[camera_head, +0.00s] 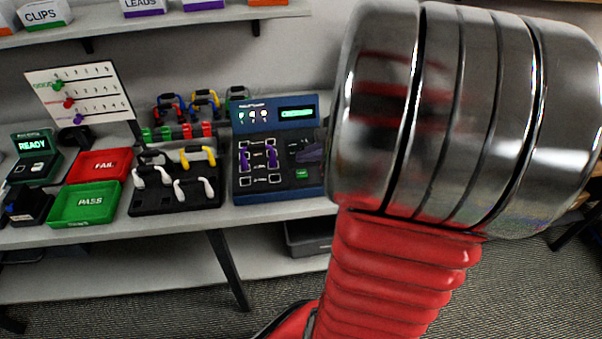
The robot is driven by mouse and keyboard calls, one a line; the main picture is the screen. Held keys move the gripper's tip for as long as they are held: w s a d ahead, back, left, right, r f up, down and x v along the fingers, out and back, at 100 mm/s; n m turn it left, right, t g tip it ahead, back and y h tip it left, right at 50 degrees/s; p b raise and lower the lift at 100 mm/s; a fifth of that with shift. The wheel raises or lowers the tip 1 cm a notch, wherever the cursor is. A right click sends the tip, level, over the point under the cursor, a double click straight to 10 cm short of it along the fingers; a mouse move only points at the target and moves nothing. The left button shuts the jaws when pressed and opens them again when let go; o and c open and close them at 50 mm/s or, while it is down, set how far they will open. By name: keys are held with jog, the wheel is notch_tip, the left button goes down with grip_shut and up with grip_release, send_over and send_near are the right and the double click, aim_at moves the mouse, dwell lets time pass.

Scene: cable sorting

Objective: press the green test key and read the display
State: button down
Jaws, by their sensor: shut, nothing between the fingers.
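The blue tester (276,196) stands on the bench, just left of my raised arm. Its green test key (302,173) is a small green rectangle at the lower right of the dark panel. The display (297,113) is a dark window with a lit green line, too small to read. Purple plugs (272,157) sit in sockets on the panel's left half. A dark purplish shape lies above the key at the panel's right edge; I cannot tell what it is. My arm's metal and red links fill the right side, and my gripper is not visible.
Left of the tester is a black tray (140,204) with white and yellow-handled cables. Further left are a green PASS tray (68,216), a red FAIL tray (84,176) and a READY device (34,144). Coiled cables (203,99) stand behind. A labelled shelf (110,20) runs above.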

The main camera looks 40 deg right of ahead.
jog(key=shift+r, duration=1.2)
jog(key=s+a+r+n+g, duration=0.1)
jog(key=s+a+r+n, duration=0.2)
jog(key=a+n, duration=0.9)
jog(key=s+a+r+n+g+h, duration=0.1)
jog(key=s+a+n, duration=0.4)
jog(key=a+n, duration=0.8)
notch_tip(320, 180, up, 3)
jog(key=a+g, duration=0.1)
jog(key=a, duration=0.1)
jog(key=shift+s+a+n+g, duration=0.3)
jog(key=shift+s+a, duration=0.05)
jog(key=shift+s, duration=0.05)
jog(key=shift+f, duration=0.1)
